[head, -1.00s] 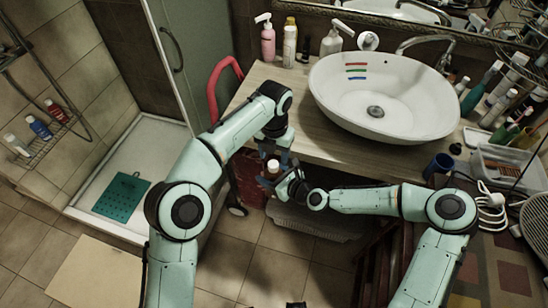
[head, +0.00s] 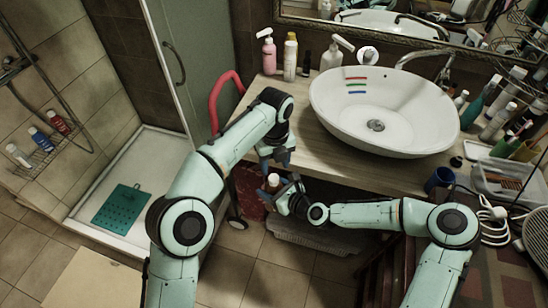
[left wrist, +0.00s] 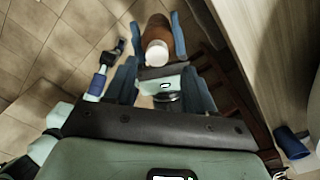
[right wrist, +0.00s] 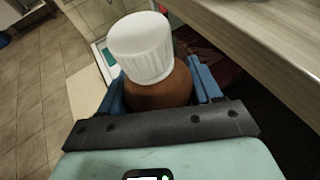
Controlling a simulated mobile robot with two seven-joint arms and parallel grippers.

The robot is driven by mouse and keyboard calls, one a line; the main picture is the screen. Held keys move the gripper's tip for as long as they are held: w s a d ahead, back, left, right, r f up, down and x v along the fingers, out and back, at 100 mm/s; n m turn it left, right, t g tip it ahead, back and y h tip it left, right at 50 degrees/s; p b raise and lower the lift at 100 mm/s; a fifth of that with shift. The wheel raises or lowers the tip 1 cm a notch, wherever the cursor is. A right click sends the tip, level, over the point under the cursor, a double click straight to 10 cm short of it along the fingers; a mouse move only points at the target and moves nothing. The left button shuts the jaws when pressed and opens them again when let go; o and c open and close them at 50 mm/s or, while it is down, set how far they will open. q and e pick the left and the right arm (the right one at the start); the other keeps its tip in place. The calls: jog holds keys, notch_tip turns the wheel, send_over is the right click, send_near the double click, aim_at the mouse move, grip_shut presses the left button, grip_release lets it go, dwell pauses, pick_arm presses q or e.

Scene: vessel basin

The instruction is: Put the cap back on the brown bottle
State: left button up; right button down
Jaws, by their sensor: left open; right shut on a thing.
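The brown bottle (right wrist: 160,93) is held between the blue fingers of my right gripper (head: 284,189), in front of the counter. The white cap (right wrist: 140,47) sits over the top of the bottle and hides its neck; I cannot tell how tightly it fits. In the left wrist view the cap (left wrist: 157,53) and brown body (left wrist: 154,28) lie just beyond the fingertips of my left gripper (left wrist: 160,85). My left gripper is open and empty, and it also shows in the head view (head: 276,158) just above the bottle, apart from the cap.
The wooden counter (head: 300,140) with the white basin (head: 375,150) stands close behind and to the right of the grippers. A dark blue cup (head: 438,180) is near its front edge. A red handle (head: 222,92) rises at the left.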

pick_arm(q)
jog(key=n, duration=0.6)
jog(key=shift+r+n, duration=0.25)
jog(key=shift+n, duration=0.15)
jog(key=n, duration=0.4)
jog(key=shift+r, duration=0.15)
jog(key=n, duration=0.4)
jog(key=shift+r, duration=0.15)
jog(key=n, duration=0.4)
jog(key=shift+s+r+n, duration=0.1)
jog(key=shift+r+n, duration=0.05)
jog(key=shift+n, duration=0.15)
jog(key=n, duration=0.4)
jog(key=shift+r, duration=0.15)
jog(key=n, duration=0.4)
jog(key=shift+a+r, duration=0.1)
jog(key=shift+r, duration=0.05)
jog(key=n, duration=0.4)
jog(key=shift+r+n, duration=0.1)
jog(key=shift+n, duration=0.2)
jog(key=n, duration=0.5)
jog(key=shift+s+r, duration=0.1)
jog(key=shift+r, duration=0.1)
